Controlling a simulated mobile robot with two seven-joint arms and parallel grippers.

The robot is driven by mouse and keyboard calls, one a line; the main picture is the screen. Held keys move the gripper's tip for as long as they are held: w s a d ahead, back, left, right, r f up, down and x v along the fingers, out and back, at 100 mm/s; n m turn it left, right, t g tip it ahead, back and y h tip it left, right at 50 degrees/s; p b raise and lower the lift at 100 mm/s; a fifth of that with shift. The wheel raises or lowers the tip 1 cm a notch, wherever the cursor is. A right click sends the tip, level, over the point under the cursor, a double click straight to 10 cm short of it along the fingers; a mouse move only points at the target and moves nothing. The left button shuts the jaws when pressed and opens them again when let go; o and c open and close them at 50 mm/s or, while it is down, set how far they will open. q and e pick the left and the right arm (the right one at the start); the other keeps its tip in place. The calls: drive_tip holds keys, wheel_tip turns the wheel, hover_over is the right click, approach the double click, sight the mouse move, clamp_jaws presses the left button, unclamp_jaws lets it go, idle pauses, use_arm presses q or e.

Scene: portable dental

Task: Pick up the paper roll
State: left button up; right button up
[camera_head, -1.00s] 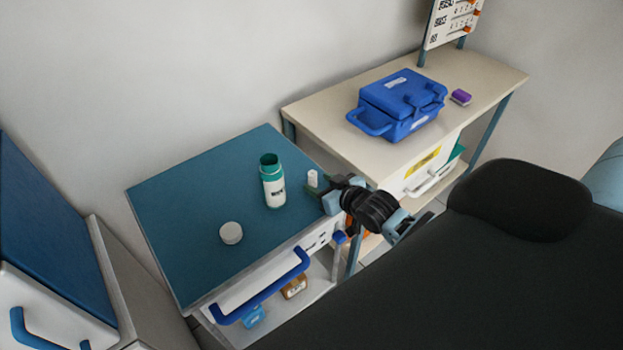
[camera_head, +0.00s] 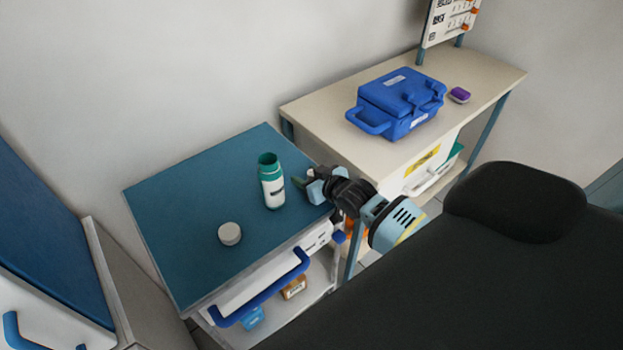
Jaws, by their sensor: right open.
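A short white round piece (camera_head: 229,234) lies on the blue table top; it may be the paper roll, but I cannot tell it from a lid. An open white and green bottle (camera_head: 271,182) stands upright behind it, to the right. My right gripper (camera_head: 306,187) is open over the table's right edge, to the right of the bottle and apart from it. What lies between or behind its fingers is hidden. My left gripper is not in view.
The blue table (camera_head: 185,190) is mostly bare at its left and back. A blue case (camera_head: 400,98) and a purple item (camera_head: 459,95) sit on the beige table (camera_head: 320,110). A black padded chair (camera_head: 450,285) fills the lower right.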

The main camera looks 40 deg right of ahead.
clamp_jaws()
drive_tip(key=shift+r, duration=0.15)
drive_tip(key=shift+r, duration=0.55)
wheel_tip(320, 180, up, 2)
drive_tip(key=shift+r, duration=0.2)
drive_tip(key=s+a, duration=0.1)
drive_tip(key=s, duration=0.7)
drive_tip(key=s+a+r, duration=0.1)
drive_tip(key=s+a, duration=0.1)
drive_tip(key=s, duration=0.5)
drive_tip(key=shift+s+a+p, duration=0.3)
drive_tip(key=shift+s, duration=0.05)
drive_tip(key=shift+r, duration=0.15)
